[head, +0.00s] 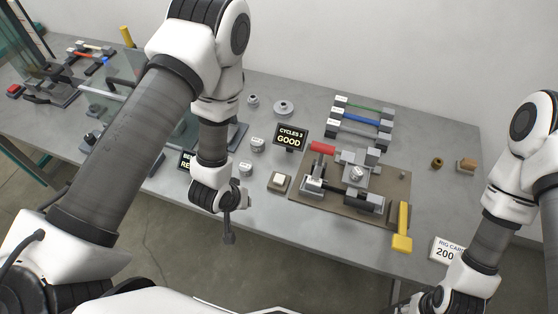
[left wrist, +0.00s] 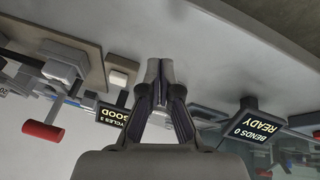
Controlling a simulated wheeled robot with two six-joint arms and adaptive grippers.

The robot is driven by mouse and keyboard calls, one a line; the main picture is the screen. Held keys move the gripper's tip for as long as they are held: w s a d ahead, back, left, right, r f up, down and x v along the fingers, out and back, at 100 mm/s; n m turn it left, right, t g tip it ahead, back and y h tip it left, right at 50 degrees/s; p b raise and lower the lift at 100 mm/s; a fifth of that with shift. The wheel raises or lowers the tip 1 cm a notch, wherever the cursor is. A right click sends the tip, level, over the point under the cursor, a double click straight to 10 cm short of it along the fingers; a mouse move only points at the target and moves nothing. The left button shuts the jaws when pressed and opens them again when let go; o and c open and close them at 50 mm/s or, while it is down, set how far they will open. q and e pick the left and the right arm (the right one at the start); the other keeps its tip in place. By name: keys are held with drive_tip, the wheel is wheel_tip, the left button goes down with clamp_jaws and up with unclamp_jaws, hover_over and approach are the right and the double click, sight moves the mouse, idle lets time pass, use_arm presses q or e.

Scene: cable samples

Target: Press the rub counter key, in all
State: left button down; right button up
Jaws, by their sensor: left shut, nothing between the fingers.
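The rub counter display (head: 291,137) reads "CYCLES 3 GOOD"; it also shows upside down in the left wrist view (left wrist: 113,114). A pale square key on a dark base (head: 279,180), which I take for the counter key, sits in front of it; it also shows in the left wrist view (left wrist: 122,77). My left gripper (head: 229,238) is shut and empty, pointing down by the table's front edge, left of the key and apart from it. Its closed fingertips show in the left wrist view (left wrist: 160,68). My right gripper is mostly hidden at the bottom right.
Right of the key stands a rig with a red handle (head: 321,148) on a brown board (head: 310,198). A yellow-handled tool (head: 402,228) lies beside it. Small metal weights (head: 257,145) stand left of the display. A "BENDS 0 READY" display (left wrist: 253,125) is left of my gripper.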

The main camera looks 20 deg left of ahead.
use_arm(q)
drive_tip(key=w+d+r+n+t+h+p, duration=0.1)
drive_tip(key=w+d+r+n+t+h, duration=0.1)
drive_tip(key=w+d+r, duration=0.3)
drive_tip(key=w+r+t, duration=0.1)
drive_tip(key=w+r, duration=0.3)
drive_tip(key=w, duration=0.2)
drive_tip(key=shift+w+d+t, duration=0.25)
drive_tip(key=shift+d+t, duration=0.05)
drive_tip(key=shift+t, duration=0.1)
drive_tip(key=b, duration=0.6)
hover_over(278, 179)
wheel_tip(278, 179, down, 8)
drive_tip(key=shift+r, duration=0.1)
drive_tip(key=shift+f+b, duration=0.5)
drive_tip(key=shift+f, duration=0.05)
drive_tip(key=shift+f, duration=0.4)
